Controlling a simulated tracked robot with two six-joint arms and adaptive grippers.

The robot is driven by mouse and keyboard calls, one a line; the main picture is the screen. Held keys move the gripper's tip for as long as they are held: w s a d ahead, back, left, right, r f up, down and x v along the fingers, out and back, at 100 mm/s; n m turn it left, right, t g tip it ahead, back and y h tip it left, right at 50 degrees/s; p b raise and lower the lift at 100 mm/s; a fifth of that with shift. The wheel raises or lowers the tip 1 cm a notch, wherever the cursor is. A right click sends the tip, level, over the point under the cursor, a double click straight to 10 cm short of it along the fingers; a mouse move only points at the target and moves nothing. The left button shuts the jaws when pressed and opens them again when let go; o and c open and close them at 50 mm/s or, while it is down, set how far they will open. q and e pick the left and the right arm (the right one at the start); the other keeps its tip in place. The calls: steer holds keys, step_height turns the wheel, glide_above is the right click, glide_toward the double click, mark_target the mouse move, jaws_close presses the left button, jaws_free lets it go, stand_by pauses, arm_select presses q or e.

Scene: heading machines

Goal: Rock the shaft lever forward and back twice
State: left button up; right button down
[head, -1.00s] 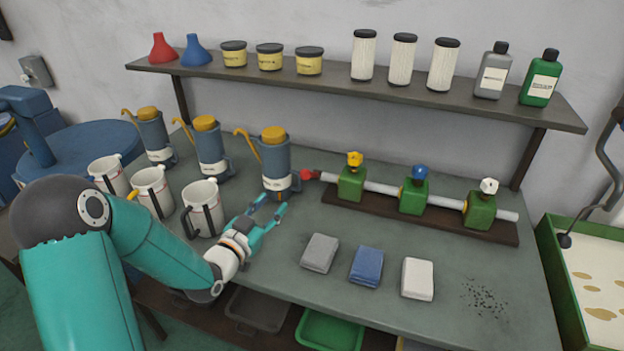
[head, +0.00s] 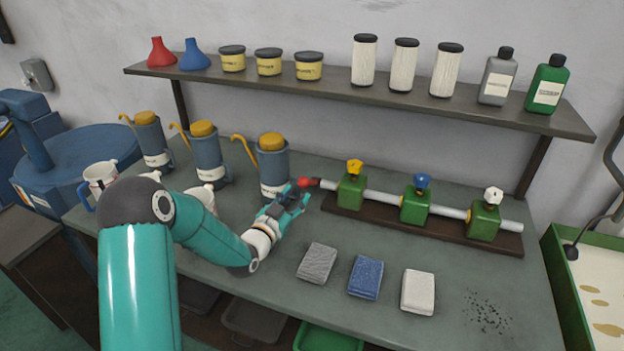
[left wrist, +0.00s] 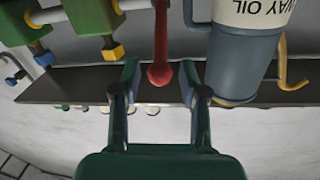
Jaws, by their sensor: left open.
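The shaft lever shows in the head view as a red knob (head: 308,182) at the left end of the grey shaft (head: 384,188). In the left wrist view its red arm and ball end (left wrist: 160,70) lie between the two fingers. My left gripper (head: 294,198) is open, just left of and below the red knob; it also shows in the left wrist view (left wrist: 160,82) with gaps on both sides of the lever. The shaft runs through green blocks with yellow (head: 355,167), blue (head: 423,181) and white (head: 494,195) knobs. My right gripper is not in view.
A blue oil can (head: 273,165) stands close to the left of the lever. White mugs (head: 98,180) stand partly behind my left arm. Folded cloths in grey (head: 317,262), blue (head: 365,277) and white (head: 418,291) lie in front. A loaded shelf (head: 350,100) hangs above.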

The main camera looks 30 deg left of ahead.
mark_target(308, 183)
arm_select(q)
steer(key=w, duration=0.2)
steer(key=w+p, duration=0.1)
steer(key=w, duration=0.1)
steer(key=w+p, duration=0.1)
steer(key=w, duration=0.2)
steer(key=shift+w+a, duration=0.1)
steer(key=shift+a, duration=0.3)
jaws_close()
steer(key=shift+d, duration=0.15)
